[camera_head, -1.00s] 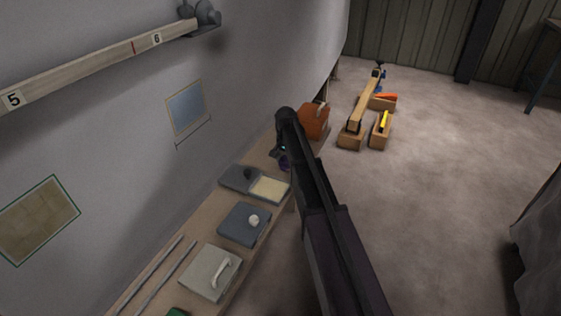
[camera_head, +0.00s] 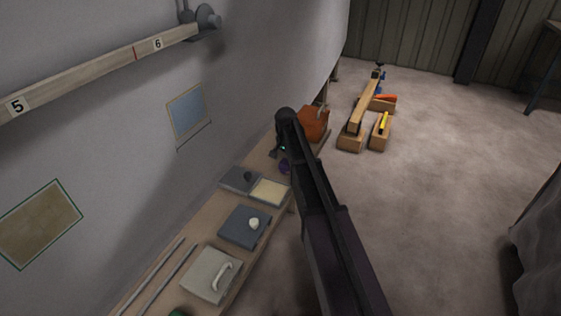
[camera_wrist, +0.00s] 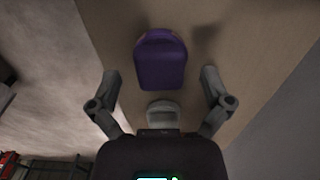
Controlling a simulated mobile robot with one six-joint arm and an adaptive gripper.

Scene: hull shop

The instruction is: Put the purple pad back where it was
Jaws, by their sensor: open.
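The purple pad (camera_wrist: 160,62) lies on the wooden bench and shows whole in the wrist view, beyond and between my finger lines. In the head view only a small part of the purple pad (camera_head: 285,166) shows beside my arm. My gripper (camera_wrist: 159,76) is open, with one finger to each side of the pad and nothing held. In the head view my gripper (camera_head: 279,148) is mostly hidden behind my arm. I cannot tell its exact height above the pad.
The bench (camera_head: 182,245) runs along the grey hull. Wooden trays (camera_head: 351,142) stand on the open floor.

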